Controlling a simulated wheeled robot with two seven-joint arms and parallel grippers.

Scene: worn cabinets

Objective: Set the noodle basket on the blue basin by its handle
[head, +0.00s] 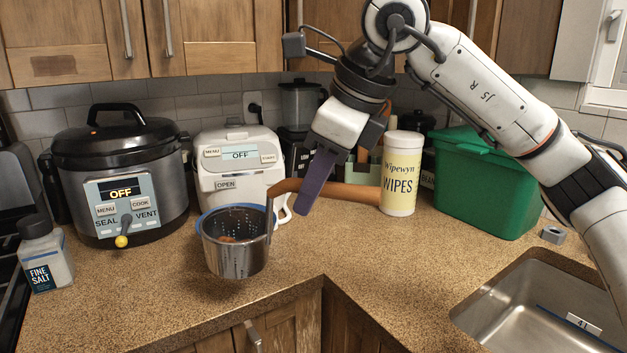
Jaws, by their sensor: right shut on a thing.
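The noodle basket (236,256) is a shiny metal pot with small holes and a long orange-brown handle (345,194) pointing right. It is upright near the counter's front edge, with something brownish inside. My right gripper (306,194) comes down from above and is shut on the handle, its purple finger in front of it. A blue rim (207,212) shows behind and around the basket's top edge; it may be the blue basin, mostly hidden. I cannot tell whether the basket touches it or the counter. My left gripper is not in view.
A dark cooker (115,165) and a white appliance (240,150) stand behind. A wipes tub (402,178) is close to the handle's end, with a green bin (485,185) beyond. A salt jar (45,258) is at left, a sink (545,300) at right. The counter's front middle is clear.

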